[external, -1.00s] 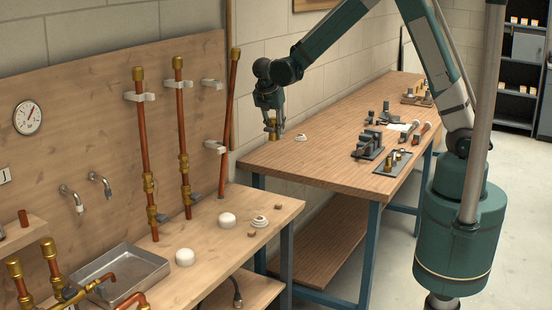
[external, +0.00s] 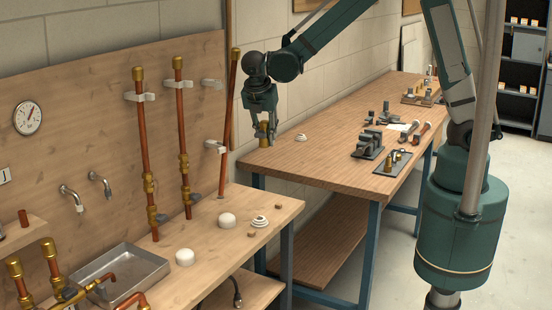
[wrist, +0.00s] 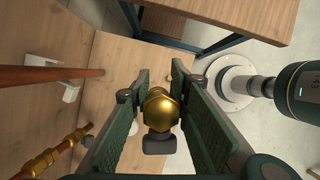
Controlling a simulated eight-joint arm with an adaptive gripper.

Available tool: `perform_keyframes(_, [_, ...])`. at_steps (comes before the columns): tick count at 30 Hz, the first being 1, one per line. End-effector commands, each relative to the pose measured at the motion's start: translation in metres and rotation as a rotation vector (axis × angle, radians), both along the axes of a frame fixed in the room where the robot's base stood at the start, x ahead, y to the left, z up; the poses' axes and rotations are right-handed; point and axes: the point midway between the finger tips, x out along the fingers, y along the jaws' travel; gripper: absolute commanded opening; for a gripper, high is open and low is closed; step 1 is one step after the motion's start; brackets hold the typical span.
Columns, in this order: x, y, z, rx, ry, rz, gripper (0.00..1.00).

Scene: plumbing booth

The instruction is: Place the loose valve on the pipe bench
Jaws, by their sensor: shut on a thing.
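The loose valve (external: 264,132) is brass with a dark grey part. My gripper (external: 264,128) is shut on it and holds it in the air, upright in the external view. In the wrist view the valve (wrist: 160,110) sits between the two green finger pads. The pipe bench (external: 283,215) is pale wood with a panel of copper pipes behind it. In the wrist view my gripper hangs high over the pipe bench's right end (wrist: 104,60), apart from its top.
A longer wooden workbench (external: 300,165) with dark fittings stands behind. A leaning copper pipe (external: 231,100) is close left of my gripper. White caps (external: 227,220), small wooden blocks and a metal tray (external: 128,268) lie on the pipe bench; its right front corner has free room.

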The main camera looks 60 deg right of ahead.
Motion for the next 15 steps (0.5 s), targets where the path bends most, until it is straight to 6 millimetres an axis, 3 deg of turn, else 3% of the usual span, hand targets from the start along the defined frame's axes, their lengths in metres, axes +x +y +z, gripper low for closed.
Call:
perform_keyframes(6, [-0.029, 0.044, 0.019, -0.001, 0.002, 0.032, 0.03])
perform_keyframes(15, [-0.05, 0.085, 0.029, -0.001, 0.003, 0.079, 0.03])
